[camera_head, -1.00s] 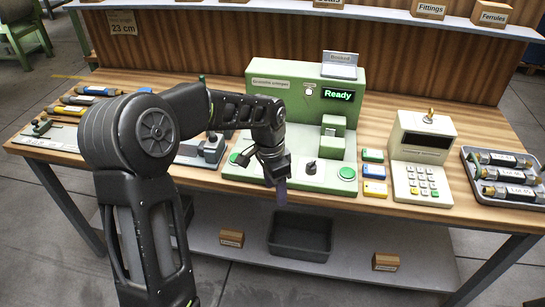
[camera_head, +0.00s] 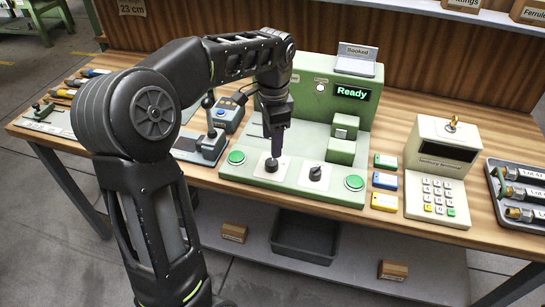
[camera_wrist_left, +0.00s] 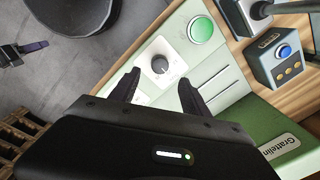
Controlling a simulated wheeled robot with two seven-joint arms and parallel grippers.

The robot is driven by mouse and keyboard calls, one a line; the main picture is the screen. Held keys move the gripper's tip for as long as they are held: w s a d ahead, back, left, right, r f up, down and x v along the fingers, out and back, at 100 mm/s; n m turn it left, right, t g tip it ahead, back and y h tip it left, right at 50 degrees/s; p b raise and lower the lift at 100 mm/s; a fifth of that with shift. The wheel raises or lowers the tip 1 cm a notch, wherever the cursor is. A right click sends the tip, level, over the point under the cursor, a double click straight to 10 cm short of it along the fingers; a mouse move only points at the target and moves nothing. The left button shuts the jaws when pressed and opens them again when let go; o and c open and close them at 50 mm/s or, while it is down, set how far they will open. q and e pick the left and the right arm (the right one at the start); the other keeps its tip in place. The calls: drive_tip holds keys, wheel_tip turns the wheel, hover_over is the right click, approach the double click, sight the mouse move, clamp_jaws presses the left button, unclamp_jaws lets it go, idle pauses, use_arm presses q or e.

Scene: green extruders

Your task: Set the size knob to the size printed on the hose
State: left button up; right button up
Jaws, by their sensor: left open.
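The green machine (camera_head: 330,80) stands on the bench with a lit "Ready" display (camera_head: 352,93). On its base are a left knob (camera_head: 271,165) and a right knob (camera_head: 316,173), between two green buttons. My left gripper (camera_head: 275,145) points down over the left knob. In the left wrist view this knob (camera_wrist_left: 160,65) sits on a white plate, seen between the two spread fingers (camera_wrist_left: 157,90); I cannot tell whether they touch it.
A keypad device (camera_head: 440,170) stands right of the machine, with coloured blocks (camera_head: 385,180) between them. A lever tool (camera_head: 205,145) is at the machine's left. In the left wrist view, a dark part with a purple tip (camera_wrist_left: 30,46), possibly my right gripper, shows at left.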

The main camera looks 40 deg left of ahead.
sight(271, 162)
use_arm(q)
wheel_tip(271, 162, down, 8)
drive_tip(key=shift+w+a+r, duration=0.1)
drive_tip(key=shift+a+r, duration=0.05)
idle(0.3)
clamp_jaws()
idle(0.5)
